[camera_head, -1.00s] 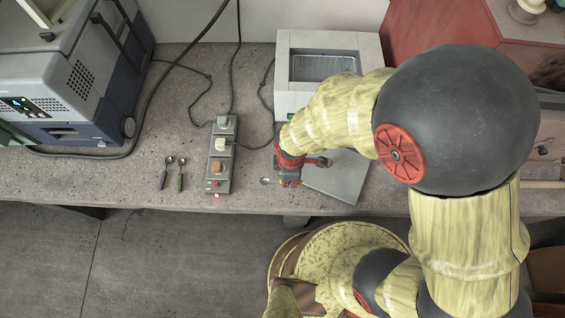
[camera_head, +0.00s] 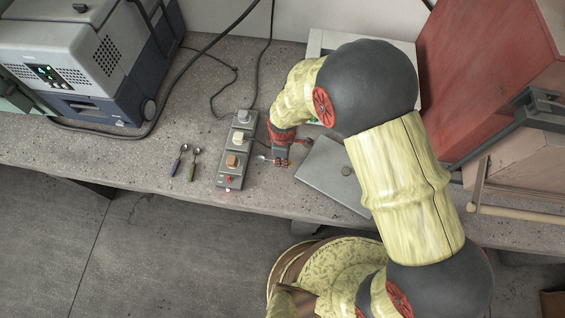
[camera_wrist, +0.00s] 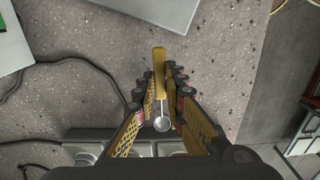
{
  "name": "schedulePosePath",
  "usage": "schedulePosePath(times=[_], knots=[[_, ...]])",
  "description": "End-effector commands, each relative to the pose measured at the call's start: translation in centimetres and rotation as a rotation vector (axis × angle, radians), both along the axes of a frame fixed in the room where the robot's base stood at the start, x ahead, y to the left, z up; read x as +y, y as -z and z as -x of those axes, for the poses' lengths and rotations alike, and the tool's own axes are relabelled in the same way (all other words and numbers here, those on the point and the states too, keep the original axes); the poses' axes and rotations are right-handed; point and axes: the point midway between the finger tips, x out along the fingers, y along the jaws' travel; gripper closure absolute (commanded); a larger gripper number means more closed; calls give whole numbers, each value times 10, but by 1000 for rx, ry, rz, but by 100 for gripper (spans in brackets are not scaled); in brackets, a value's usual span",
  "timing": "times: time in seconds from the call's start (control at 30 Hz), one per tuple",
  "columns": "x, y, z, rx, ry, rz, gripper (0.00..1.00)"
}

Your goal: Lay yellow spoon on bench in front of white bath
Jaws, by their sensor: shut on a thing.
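My gripper (camera_head: 281,162) is low over the bench, just right of the grey switch box. In the wrist view my gripper (camera_wrist: 160,88) is shut on the yellow spoon (camera_wrist: 159,62), with its yellow handle between the fingers and its silver bowl (camera_wrist: 162,124) towards the palm. The spoon's bowl also shows left of the gripper in the head view (camera_head: 264,157). I cannot tell whether the spoon touches the bench. The white bath (camera_head: 316,46) stands at the back, mostly hidden by my arm. Its corner also shows in the wrist view (camera_wrist: 12,45).
A grey plate (camera_head: 333,174) lies right of my gripper. The switch box (camera_head: 232,160) with a cable stands to the left. Beyond it lie a purple-handled spoon (camera_head: 178,160) and a green-handled spoon (camera_head: 193,164). Bare bench lies around the gripper, with the front edge close.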

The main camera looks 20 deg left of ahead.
Motion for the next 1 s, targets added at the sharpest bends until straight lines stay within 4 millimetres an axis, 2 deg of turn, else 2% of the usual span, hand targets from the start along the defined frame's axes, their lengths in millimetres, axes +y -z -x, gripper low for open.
schedulePosePath(times=[0.1, 0.2, 0.6, 0.63, 0.9, 1.0], knots=[[-1, 21, 1, 3, 0, 2, 100], [-1, 32, 1, 2, 0, 1, 100], [0, 35, 1, 1, 0, 0, 100], [0, 34, 0, 1, 0, 0, 87], [0, 33, 1, 1, 0, 0, 72], [0, 33, 1, 1, 0, 0, 70]])
